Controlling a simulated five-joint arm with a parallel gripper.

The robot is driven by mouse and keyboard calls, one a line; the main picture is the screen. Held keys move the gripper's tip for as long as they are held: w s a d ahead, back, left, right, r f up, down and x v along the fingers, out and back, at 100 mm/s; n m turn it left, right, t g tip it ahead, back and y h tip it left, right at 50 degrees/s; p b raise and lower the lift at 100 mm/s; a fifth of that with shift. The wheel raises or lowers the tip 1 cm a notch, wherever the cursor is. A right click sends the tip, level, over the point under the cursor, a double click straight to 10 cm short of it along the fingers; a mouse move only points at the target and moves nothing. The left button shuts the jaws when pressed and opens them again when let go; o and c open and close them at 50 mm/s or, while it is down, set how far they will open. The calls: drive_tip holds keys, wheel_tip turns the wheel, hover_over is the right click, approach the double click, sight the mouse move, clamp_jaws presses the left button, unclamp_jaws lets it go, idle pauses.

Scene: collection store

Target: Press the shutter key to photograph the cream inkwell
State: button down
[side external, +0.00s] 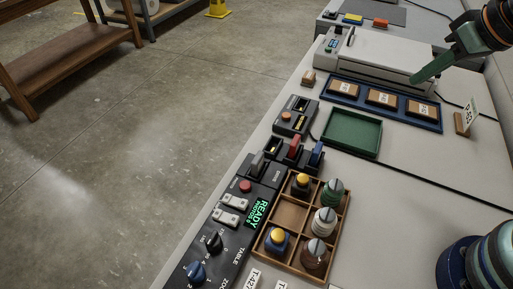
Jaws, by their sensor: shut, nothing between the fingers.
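The cream inkwell (324,221), pale with a grey stopper, stands in the right column of a wooden compartment tray (262,252). A black control panel (228,233) lies left of the tray. It has a red round button (246,186), two white rocker keys (229,209), dark knobs and a green display (257,214) reading READY and PHOTOS 0. I cannot tell which control is the shutter key. My gripper (414,83), with green fingers, is shut and empty at the upper right, over the front of a pale flat machine, far from the panel and tray.
Other inkwells share the tray; its middle left compartment (291,213) is empty. Grey, red (294,147) and blue levers stand behind it. Farther back are a green tray (352,134), a blue rack (430,124) of labelled blocks and a standing label (467,117). Bare table lies to the right.

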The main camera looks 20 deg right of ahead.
drive_tip(key=w+a+f+y, duration=0.1)
drive_tip(key=w+a+f, duration=0.15)
drive_tip(key=a, duration=0.45)
drive_tip(key=w+a+f+y, duration=0.1)
drive_tip(key=w+a+f, duration=0.1)
drive_tip(key=w+a, duration=0.35)
drive_tip(key=y, duration=0.4)
hover_over(249, 190)
wheel_tip(249, 190, down, 7)
drive_tip(key=shift+n+t, duration=0.3)
drive_tip(key=shift+w+d, duration=0.1)
drive_tip(key=shift+f, duration=4.35)
drive_tip(key=shift+f, duration=0.1)
drive_tip(key=shift+f, duration=0.3)
